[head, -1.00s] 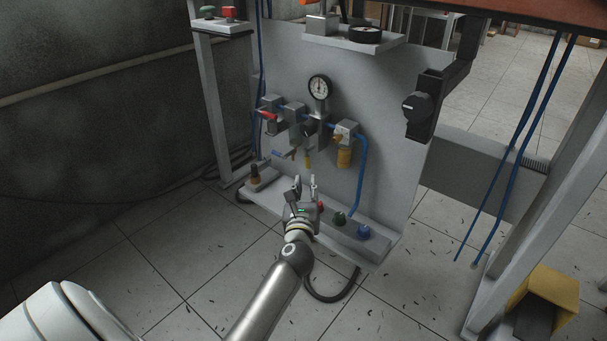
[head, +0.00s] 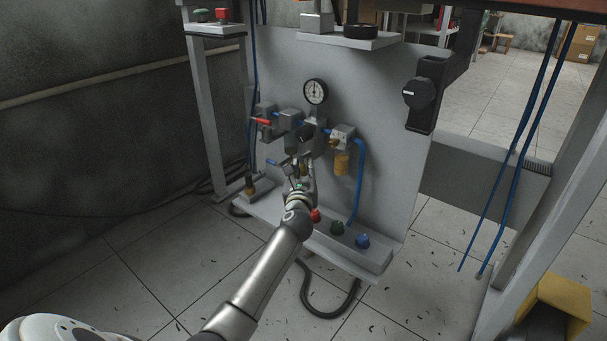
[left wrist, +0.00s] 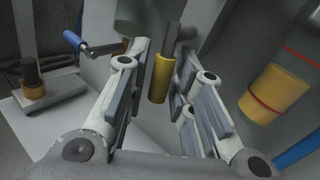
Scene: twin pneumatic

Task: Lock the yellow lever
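The yellow lever (left wrist: 160,78) shows in the left wrist view as a yellow cylindrical grip on a dark stem, pointing down. It lies between the two fingers of my left gripper (left wrist: 172,90), with visible gaps beside it. The gripper is open. In the head view my left gripper (head: 302,177) is raised to the underside of the valve row on the grey panel and largely hides the lever. Whether a finger touches the lever I cannot tell. My right gripper is not in view.
A blue-handled lever (left wrist: 76,41) is left of the fingers. A yellow cylinder (head: 342,163) hangs to the right, near a blue hose (head: 360,185). A round gauge (head: 315,91) sits above. Red, green (head: 337,228) and blue (head: 362,241) knobs stand on the ledge below.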

